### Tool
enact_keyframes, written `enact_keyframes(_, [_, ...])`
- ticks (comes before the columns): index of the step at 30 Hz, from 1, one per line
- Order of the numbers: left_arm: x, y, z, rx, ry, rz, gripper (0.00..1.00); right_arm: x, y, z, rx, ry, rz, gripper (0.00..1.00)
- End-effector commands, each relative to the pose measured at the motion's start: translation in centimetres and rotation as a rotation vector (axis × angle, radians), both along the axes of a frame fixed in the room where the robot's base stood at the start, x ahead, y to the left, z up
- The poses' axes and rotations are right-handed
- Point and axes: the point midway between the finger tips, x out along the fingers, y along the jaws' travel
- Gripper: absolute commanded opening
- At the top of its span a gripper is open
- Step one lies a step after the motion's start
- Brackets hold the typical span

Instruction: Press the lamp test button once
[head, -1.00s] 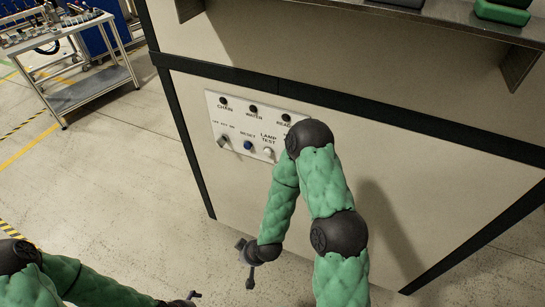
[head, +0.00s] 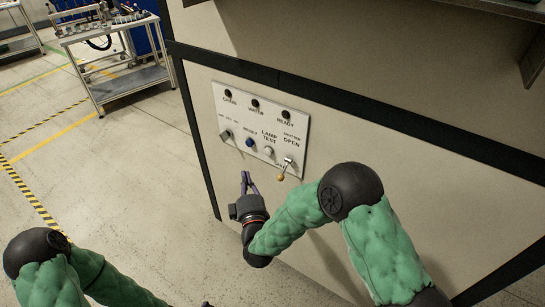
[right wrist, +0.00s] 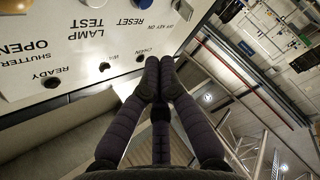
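The lamp test button (head: 268,151) is a small pale knob below its LAMP TEST label on the white control panel (head: 220,115). The label also shows upside down in the right wrist view, on the panel (right wrist: 60,55); the button is at or beyond that view's top edge. My right gripper (head: 247,175) is below the panel, lower left of the button and apart from it. In the right wrist view its dark fingers (right wrist: 159,66) meet at the tips with nothing between them. Only a bit of my left gripper (head: 206,304) shows at the bottom edge.
The blue reset button (head: 250,142) and key switch (head: 226,136) are left of the lamp test button. The shutter lever (head: 285,168) is close on its right. Three dark lamps, including READY (head: 286,114), line the top. A tool cart (head: 125,85) stands far left.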

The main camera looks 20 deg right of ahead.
Motion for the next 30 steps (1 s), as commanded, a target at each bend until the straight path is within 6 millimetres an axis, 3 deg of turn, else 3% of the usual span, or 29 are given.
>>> enact_keyframes(14, [0.0,0.0,0.0,0.000,-0.001,0.000,1.00,0.2,-0.3,0.3,-0.008,-0.008,-0.006,0.00])
enact_keyframes(30, [0.0,0.0,-0.4,0.000,0.000,0.000,1.00,3.7,-5.2,0.2,-0.006,-0.009,-0.006,0.00])
